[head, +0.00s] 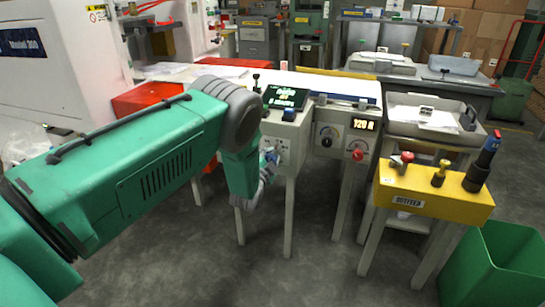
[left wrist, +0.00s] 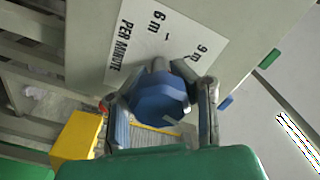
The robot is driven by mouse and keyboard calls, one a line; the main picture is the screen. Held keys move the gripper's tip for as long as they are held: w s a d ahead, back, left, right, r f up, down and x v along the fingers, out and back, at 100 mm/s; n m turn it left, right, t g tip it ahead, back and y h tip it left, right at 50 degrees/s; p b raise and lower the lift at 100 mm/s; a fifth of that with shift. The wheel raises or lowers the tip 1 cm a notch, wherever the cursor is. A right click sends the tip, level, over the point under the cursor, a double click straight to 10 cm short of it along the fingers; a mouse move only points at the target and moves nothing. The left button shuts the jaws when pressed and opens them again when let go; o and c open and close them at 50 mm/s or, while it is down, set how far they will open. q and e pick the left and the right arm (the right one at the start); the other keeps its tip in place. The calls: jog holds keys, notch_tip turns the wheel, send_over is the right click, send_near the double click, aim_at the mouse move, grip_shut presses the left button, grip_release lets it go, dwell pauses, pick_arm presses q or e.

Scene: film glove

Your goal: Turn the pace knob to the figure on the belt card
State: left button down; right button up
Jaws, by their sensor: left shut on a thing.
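The pace knob (left wrist: 160,103) is blue and faceted, in the left wrist view. My left gripper (left wrist: 163,100) is shut on it, one finger on each side. It also shows in the head view as the left gripper (head: 268,165) at the front of the white machine. The white dial plate (left wrist: 125,50) behind the knob reads "6 m", "9 m" and "PER MINUTE". The knob's pointer and exact setting cannot be made out. No belt card can be clearly told in either view. My right gripper is not in view.
Beside the gripper stand a dark screen (head: 285,97) with green text, a black knob (head: 327,139), a red knob (head: 358,154) and a "120 A" display (head: 363,124). A yellow stand (head: 430,198) and green bin (head: 490,265) are at right. The floor in front is clear.

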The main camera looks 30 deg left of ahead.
pick_arm(q)
jog(key=shift+s+f+m, duration=0.25)
jog(key=shift+f+m, duration=0.15)
jog(key=shift+f, duration=0.1)
jog(key=c, duration=1.1)
grip_release()
jog(key=shift+c, duration=0.2)
jog(key=shift+o, duration=0.2)
jog(key=shift+r, duration=0.15)
jog(key=shift+r, duration=0.1)
jog(key=v, duration=1.1)
jog(key=shift+s, duration=0.4)
